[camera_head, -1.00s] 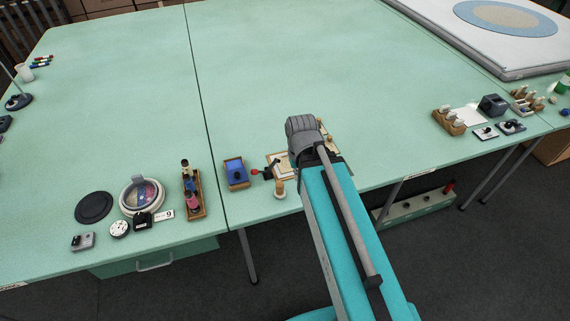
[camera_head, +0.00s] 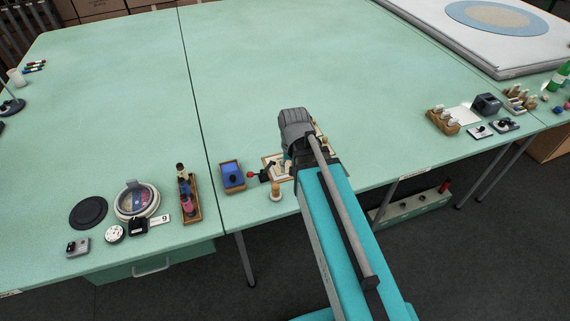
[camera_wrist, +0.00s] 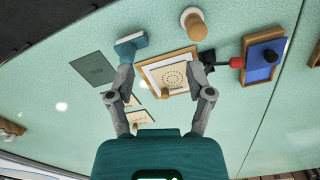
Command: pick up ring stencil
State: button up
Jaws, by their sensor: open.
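The ring stencil (camera_wrist: 172,75) looks to be the pale card with a dotted ring in the wrist view. It lies on a wooden board or tray (camera_wrist: 149,78), and a small wooden knob (camera_wrist: 166,93) stands at its near edge. My gripper (camera_wrist: 161,73) is open and empty, its fingers spread to the left and right of the card. I cannot tell its height above the card. In the head view my arm and wrist hide most of the wooden tray (camera_head: 268,167), and the fingers cannot be made out.
A teal block (camera_wrist: 130,44) lies by the left finger. A wooden knob (camera_wrist: 193,24), a black piece with a red ball (camera_wrist: 237,62) and a blue pad in a wooden tray (camera_wrist: 262,62) are close by. A dark green card (camera_wrist: 92,68) lies left. The table's middle (camera_head: 270,60) is clear.

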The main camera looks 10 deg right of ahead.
aim_at(277, 167)
jog(key=w+d+m, duration=0.3)
jog(key=w+m, duration=0.9)
jog(key=w, duration=0.7)
jog(key=shift+w+d+f+m+b, duration=0.2)
jog(key=shift+w+f+m+b, duration=0.2)
jog(key=shift+f, duration=0.05)
jog(key=shift+f, duration=0.15)
notch_tip(277, 167, down, 8)
jog(key=b, duration=0.8)
jog(key=shift+s+f+b, duration=0.15)
jog(key=shift+f+b, duration=0.05)
jog(key=shift+b, duration=0.1)
jog(key=shift+d+f+b, duration=0.1)
jog(key=shift+f+b, duration=2.5)
jog(key=shift+b, duration=0.05)
jog(key=shift+c, duration=0.3)
